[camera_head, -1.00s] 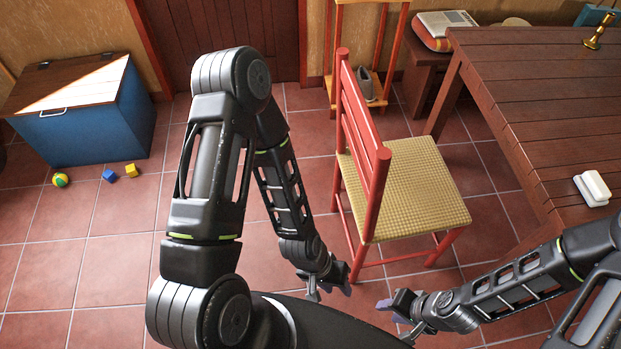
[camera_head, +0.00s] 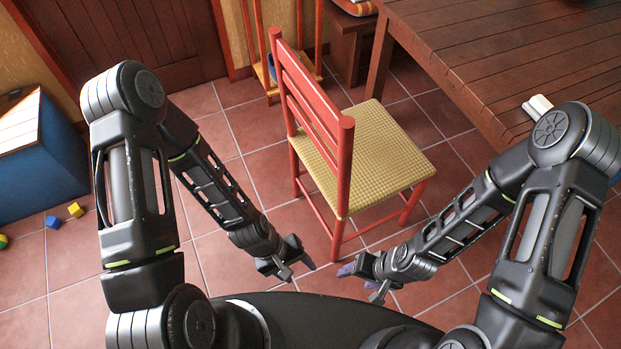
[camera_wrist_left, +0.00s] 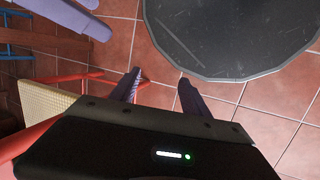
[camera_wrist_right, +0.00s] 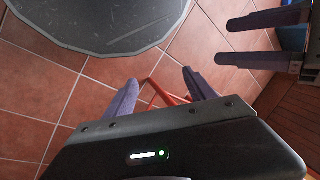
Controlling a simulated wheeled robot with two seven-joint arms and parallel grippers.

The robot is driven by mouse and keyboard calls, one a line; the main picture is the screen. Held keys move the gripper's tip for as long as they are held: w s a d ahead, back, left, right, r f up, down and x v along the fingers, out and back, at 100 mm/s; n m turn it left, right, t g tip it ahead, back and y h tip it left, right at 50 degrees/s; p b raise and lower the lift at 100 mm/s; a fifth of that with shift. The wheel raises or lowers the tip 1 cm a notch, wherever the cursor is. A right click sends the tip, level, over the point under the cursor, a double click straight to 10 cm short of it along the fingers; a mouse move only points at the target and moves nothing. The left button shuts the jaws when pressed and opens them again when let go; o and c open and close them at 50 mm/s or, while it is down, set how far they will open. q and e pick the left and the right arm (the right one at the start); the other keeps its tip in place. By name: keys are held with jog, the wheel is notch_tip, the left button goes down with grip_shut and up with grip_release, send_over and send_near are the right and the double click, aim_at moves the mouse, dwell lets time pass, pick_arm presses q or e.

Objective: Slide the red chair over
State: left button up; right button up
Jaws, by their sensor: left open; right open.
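The red chair (camera_head: 343,168) with a yellow woven seat (camera_head: 378,150) stands upright on the tiled floor in front of me, its slatted back toward the left. My left gripper (camera_head: 299,270) is open and empty, low in front of the chair's near leg, on its left. My right gripper (camera_head: 360,278) is open and empty, low and just right of that leg. Neither clearly touches the chair. In the left wrist view, part of the seat (camera_wrist_left: 38,108) and red frame show at the left. In the right wrist view, red chair parts (camera_wrist_right: 160,92) show beyond the fingers.
A brown wooden table (camera_head: 470,50) with a white object (camera_head: 537,106) on it stands at the right, close to the chair. A wooden rack (camera_head: 268,75) stands behind it. A blue chest (camera_head: 40,165) and small toys (camera_head: 75,210) are at the left. Floor left of the chair is clear.

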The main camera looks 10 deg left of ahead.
aim_at(311, 175)
jog(key=shift+o, duration=0.5)
notch_tip(311, 175, down, 9)
jog(key=b, duration=0.6)
jog(key=shift+w+d+r, duration=0.2)
jog(key=shift+w, duration=0.05)
pick_arm(q)
jog(key=w+f+n+t+h+b, duration=0.1)
jog(key=w+f+n+h+b, duration=0.2)
jog(key=w+f+n+b, duration=0.6)
jog(key=w+f+n+h+b, duration=0.3)
jog(key=f+n+h, duration=0.15)
jog(key=n, duration=0.85)
jog(key=w+a+r+n+t+h+b, duration=0.2)
jog(key=w+a+r+n+t+b, duration=0.1)
jog(key=w+a+n+t+b, duration=0.6)
jog(key=w+a+n, duration=0.4)
jog(key=w+n, duration=0.1)
jog(key=n, duration=0.1)
jog(key=shift+a+r+t+h, duration=0.25)
jog(key=shift+a+t+h, duration=0.1)
jog(key=shift+a+t, duration=0.05)
pick_arm(e)
notch_tip(311, 175, down, 21)
jog(key=w+d, duration=0.1)
jog(key=shift+w+t, duration=0.3)
jog(key=shift+w, duration=0.05)
pick_arm(q)
jog(key=shift+w, duration=0.1)
pick_arm(e)
jog(key=shift+d, duration=0.1)
